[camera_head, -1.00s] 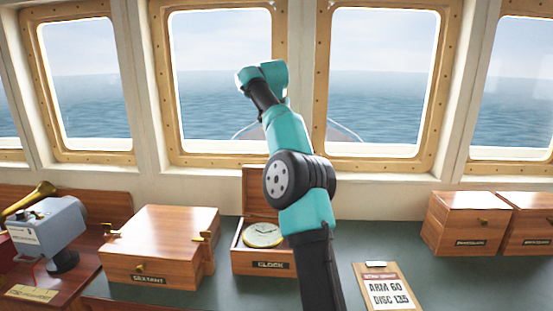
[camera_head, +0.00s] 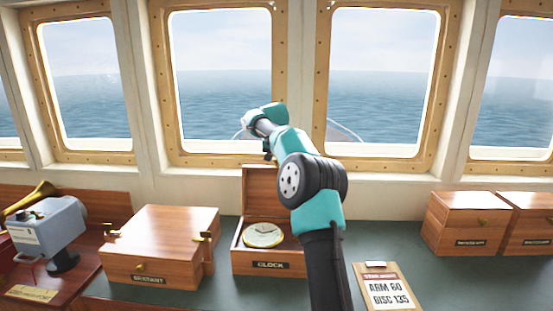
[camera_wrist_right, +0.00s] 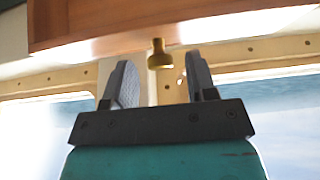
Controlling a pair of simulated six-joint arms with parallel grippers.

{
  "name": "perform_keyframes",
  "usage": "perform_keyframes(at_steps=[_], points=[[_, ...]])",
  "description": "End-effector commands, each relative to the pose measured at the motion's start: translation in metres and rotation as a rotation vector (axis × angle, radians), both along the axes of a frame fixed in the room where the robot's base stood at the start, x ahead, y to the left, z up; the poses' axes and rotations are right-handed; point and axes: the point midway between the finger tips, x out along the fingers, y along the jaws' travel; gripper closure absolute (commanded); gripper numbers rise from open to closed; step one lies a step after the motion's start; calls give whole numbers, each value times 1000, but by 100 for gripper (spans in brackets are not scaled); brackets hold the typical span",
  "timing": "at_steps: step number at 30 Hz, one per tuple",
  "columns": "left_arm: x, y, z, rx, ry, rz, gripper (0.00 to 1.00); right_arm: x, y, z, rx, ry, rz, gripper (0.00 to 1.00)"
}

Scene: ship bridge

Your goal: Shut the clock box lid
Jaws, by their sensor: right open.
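The wooden clock box (camera_head: 240,262) stands on the green counter with its front label reading CLOCK. Its lid (camera_head: 258,182) is raised, standing upright at the back. A round brass-rimmed clock (camera_head: 262,235) lies inside; my right arm covers the box's right side. My left gripper is not in view.
The sextant box (camera_head: 160,245) stands left of the clock box. A clipboard (camera_head: 386,290) lies at right on the counter (camera_head: 400,240). Wooden boxes (camera_head: 466,225) stand farther right. A grey instrument (camera_head: 50,225) is at far left. Windows line the back.

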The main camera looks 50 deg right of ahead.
Motion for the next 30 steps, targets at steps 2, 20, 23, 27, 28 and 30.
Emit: perform_keyframes(at_steps=[2,20,23,27,28,30], points=[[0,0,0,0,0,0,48,1,-1,-4,0,0,0,48],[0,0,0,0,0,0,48,1,-2,-6,0,0,0,76],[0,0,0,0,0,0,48,1,-2,-6,0,0,0,85],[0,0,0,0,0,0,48,1,-2,-6,0,0,0,99],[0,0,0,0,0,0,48,1,-2,-6,0,0,0,100],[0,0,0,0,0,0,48,1,-2,-6,0,0,0,100]])
